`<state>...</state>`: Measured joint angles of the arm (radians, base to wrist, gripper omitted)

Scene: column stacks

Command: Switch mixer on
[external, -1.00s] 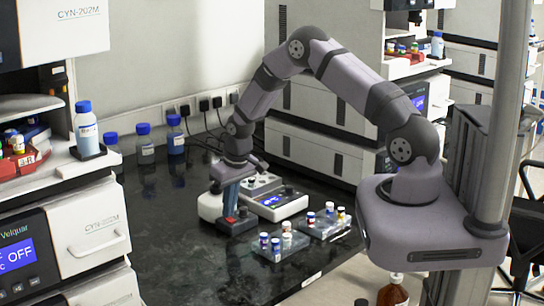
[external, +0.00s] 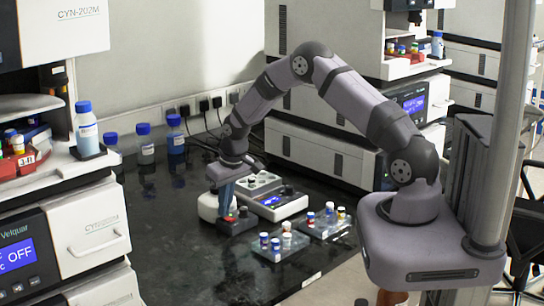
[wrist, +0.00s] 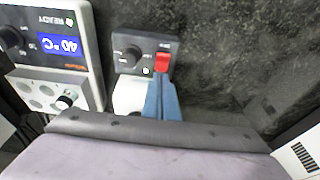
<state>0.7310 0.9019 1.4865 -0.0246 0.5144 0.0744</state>
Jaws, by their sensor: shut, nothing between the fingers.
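The mixer's dark grey control box (wrist: 128,46) shows in the wrist view, with a black knob, a small green light and a red rocker switch (wrist: 162,63) at its edge. The box also shows in the external view (external: 241,224), with its white body (external: 208,207) behind it. My gripper (wrist: 163,82) is shut and empty, its blue fingers pointing down. The fingertips are right at the red switch and overlap its lower edge in the wrist view. I cannot tell whether they touch it. The gripper partly hides the mixer in the external view.
A heater block (external: 276,202) with a blue display stands close beside the mixer; its display reads 40 °C in the wrist view. Racks of vials (external: 275,247) stand in front and to the right. Blue-capped bottles (external: 145,145) stand by the wall. The front-left bench (external: 170,240) is clear.

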